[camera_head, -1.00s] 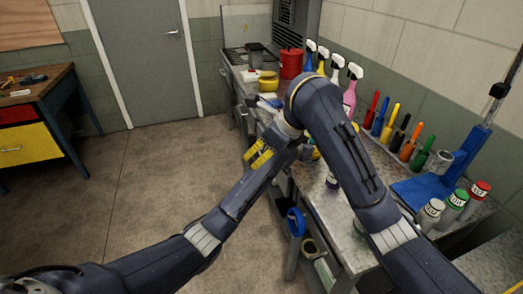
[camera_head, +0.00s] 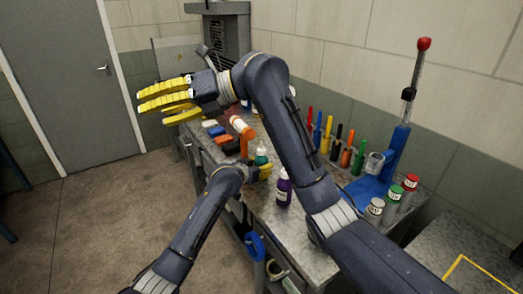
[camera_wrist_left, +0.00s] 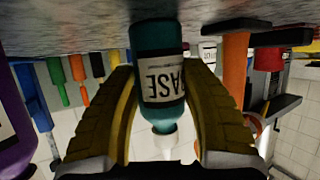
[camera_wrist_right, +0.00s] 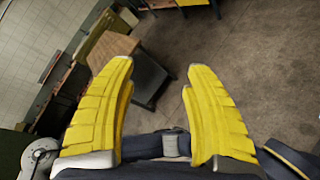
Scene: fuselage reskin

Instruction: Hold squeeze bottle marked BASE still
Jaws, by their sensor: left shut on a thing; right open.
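The teal squeeze bottle marked BASE (camera_head: 261,153) stands on the grey bench, partly hidden behind my left gripper (camera_head: 262,172). In the left wrist view, the bottle (camera_wrist_left: 158,60) is between the two yellow fingers, which are shut on it; its label and pale nozzle show. That view is upside down, with the bench at the top. My right gripper (camera_head: 145,100) is raised at the left of the head view, away from the bottle. In the right wrist view, its fingers (camera_wrist_right: 160,75) are spread with nothing between them.
A purple bottle (camera_head: 283,188) stands close to the right of BASE. A white bottle with an orange end (camera_head: 240,127) is behind it. Coloured handles (camera_head: 327,130) stand along the wall, and several labelled cans (camera_head: 375,210) stand at the right. Open floor lies left of the bench.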

